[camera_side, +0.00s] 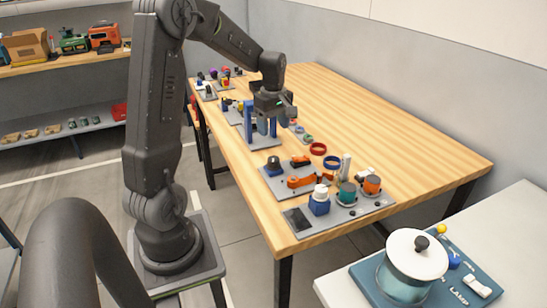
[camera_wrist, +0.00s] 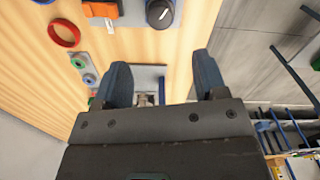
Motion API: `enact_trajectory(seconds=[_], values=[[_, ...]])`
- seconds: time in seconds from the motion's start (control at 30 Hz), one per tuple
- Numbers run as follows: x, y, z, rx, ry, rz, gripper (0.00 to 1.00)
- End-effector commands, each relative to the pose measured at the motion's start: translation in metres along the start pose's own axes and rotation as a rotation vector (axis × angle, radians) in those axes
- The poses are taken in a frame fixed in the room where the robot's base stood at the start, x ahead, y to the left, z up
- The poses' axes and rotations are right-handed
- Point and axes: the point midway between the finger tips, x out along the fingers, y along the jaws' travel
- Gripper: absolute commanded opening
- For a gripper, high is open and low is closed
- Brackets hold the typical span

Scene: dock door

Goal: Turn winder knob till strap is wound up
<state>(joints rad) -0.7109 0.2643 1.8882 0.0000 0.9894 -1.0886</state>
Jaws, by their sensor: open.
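My gripper (camera_side: 262,130) is over the middle of the long wooden table, pointing down. In the wrist view its two dark blue fingers (camera_wrist: 162,82) stand wide apart, with nothing held between them. A grey plate (camera_wrist: 150,73) lies below, and a small metallic part (camera_wrist: 146,99) shows between the fingers, partly hidden by the gripper body. In the side view blue upright shapes stand at this plate (camera_side: 264,144); I cannot tell which belong to a fixture. I cannot clearly make out the winder knob or strap. A black knob with a white mark (camera_wrist: 160,12) sits on a blue base nearby.
Orange levers (camera_side: 301,181) share the plate with the black knob (camera_side: 273,162). A board with capped posts (camera_side: 300,219) is at the near end. The table's right side is clear.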

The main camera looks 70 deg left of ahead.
Motion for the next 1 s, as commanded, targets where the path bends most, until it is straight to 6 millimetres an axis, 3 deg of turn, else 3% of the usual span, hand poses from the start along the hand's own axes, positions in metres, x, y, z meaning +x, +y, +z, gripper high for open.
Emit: enact_trajectory(seconds=[0.3, 0.5, 0.7, 1.0], values=[[0.067, -0.001, 0.000, 0.002, -0.002, -0.005, 0.66], [0.098, 0.000, 0.000, 0.002, -0.001, -0.002, 0.66], [0.111, 0.000, 0.000, 0.003, 0.000, -0.001, 0.66], [0.112, 0.000, 0.000, 0.003, 0.000, 0.000, 0.65]])
